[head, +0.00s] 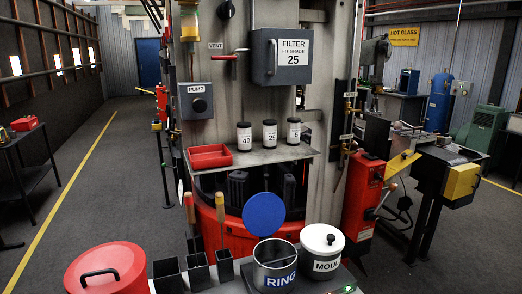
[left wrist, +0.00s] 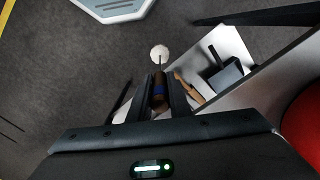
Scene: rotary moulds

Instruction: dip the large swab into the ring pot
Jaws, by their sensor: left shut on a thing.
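In the left wrist view, my left gripper (left wrist: 161,84) is shut on the handle of a swab (left wrist: 159,92). The ring pot (head: 275,276) is a grey metal pot marked RING at the bottom of the head view. It is open, and a round blue lid (head: 264,214) stands up behind it. Neither gripper shows in the head view, and my right gripper shows in neither view.
A white lidded pot (head: 326,264) marked MOUL… stands right of the ring pot. Two wooden-handled tools (head: 190,208) stand in dark holders (head: 198,274) to its left; another holder (head: 166,275) looks empty. A red lidded bin (head: 107,272) is at lower left.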

